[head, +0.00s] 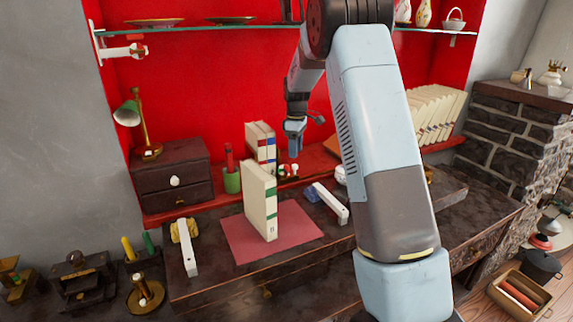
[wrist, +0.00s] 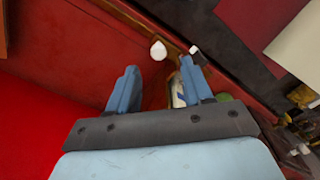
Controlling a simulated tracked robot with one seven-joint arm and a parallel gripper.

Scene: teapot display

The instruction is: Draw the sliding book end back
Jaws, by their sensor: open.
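Cream books with red and blue bands (head: 261,146) stand on the red shelf at the back of the desk. I cannot clearly make out the sliding book end; small white and red pieces (head: 288,170) sit just right of these books. My gripper (head: 294,149) hangs above and right of the books, pointing down. In the wrist view its two blue fingers (wrist: 160,70) are apart and empty. A white rounded knob (wrist: 158,50) shows between and beyond the fingertips, apart from them. Part of a cream and blue book (wrist: 178,93) shows beside the right finger, partly hidden.
A cream and green book (head: 259,202) stands on a red mat (head: 292,222) in front. A green cup (head: 232,181) and a dark drawer box (head: 172,176) are to the left. A glass shelf (head: 212,29) runs above. Leaning cream books (head: 434,112) stand at the right.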

